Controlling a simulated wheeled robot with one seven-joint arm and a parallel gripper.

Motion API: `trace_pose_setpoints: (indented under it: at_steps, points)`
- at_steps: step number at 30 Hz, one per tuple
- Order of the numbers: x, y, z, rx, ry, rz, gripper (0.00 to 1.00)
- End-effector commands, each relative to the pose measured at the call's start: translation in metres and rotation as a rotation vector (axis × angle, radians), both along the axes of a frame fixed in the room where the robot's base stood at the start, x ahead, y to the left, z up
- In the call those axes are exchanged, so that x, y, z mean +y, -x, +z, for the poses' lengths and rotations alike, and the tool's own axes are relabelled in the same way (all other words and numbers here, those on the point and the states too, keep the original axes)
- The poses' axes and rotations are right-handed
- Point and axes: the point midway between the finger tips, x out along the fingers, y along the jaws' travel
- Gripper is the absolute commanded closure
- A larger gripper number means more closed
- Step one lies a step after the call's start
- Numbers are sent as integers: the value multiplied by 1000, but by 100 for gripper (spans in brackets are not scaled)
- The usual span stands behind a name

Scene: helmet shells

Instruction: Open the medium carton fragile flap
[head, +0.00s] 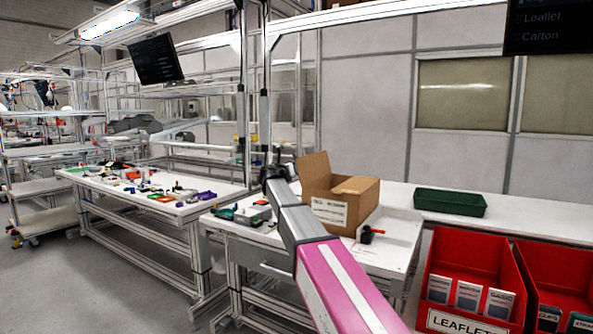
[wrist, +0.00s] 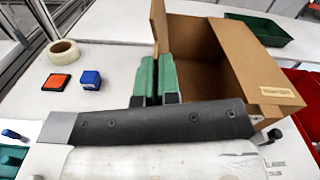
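The medium carton (head: 366,208) is a brown cardboard box with a white label on its front, standing on the white bench. In the head view one flap (head: 316,172) stands upright at its left and another (head: 355,185) lies nearer the top's level. In the wrist view the carton (wrist: 235,55) shows its dark interior, the upright flap (wrist: 159,24) and a small pale label on its right side, too blurred to read. My gripper (wrist: 156,60) has its green fingers close together by the upright flap's lower part. I cannot tell whether cardboard lies between them. The head view shows my gripper (head: 272,172) left of the carton.
A tape roll (wrist: 63,53), an orange-black block (wrist: 56,82) and a blue block (wrist: 90,79) lie left of the fingers. A green tray (head: 450,202) and red bins (head: 470,265) are at right.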

Motion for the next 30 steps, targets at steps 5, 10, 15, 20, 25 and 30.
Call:
trace_pose_setpoints:
  at_steps: [5,10,15,20,25,30]
  points:
    - [6,-5,-4,51,67,-1,100]
    - [8,-6,-6,78,103,-2,100]
    - [9,-7,-6,89,117,-2,100]
    - [9,-7,-7,90,118,-2,100]
    - [9,-7,-7,90,117,-3,100]
    - [9,-7,-6,90,118,-2,70]
